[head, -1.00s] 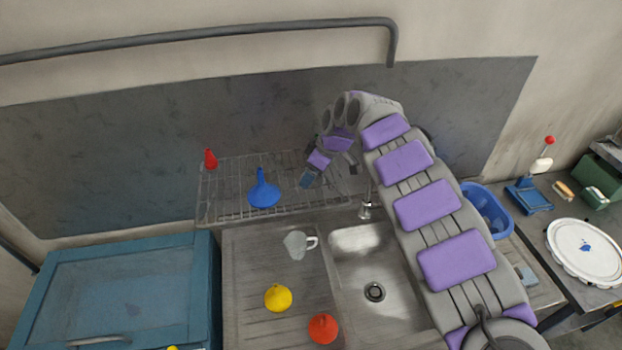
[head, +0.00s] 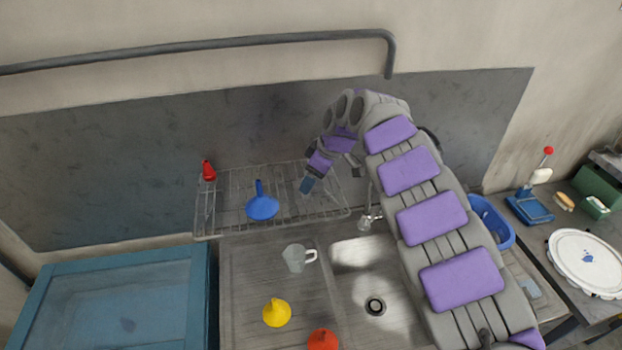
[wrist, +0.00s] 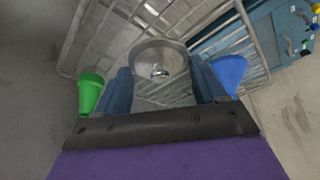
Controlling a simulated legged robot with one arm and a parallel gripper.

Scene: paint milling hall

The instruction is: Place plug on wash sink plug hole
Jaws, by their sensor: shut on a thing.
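My gripper (head: 307,183) is above the wire rack behind the sink. In the wrist view, its two blue fingers (wrist: 160,85) are shut on a round metal plug (wrist: 160,58) with a small knob in its middle. The plug cannot be made out in the head view. The steel wash sink (head: 350,285) is below and right of the gripper in the head view. Its dark round plug hole (head: 375,306) is in the basin floor and looks uncovered. My arm covers the basin's right side.
The wire rack (head: 235,225) holds a blue funnel (head: 262,206) and a red funnel (head: 209,172); a green funnel (wrist: 90,90) shows beside the fingers. A clear mug (head: 294,258), yellow funnel (head: 277,313) and red-orange funnel (head: 323,340) stand on the drainboard. The tap (head: 367,220) is behind the basin.

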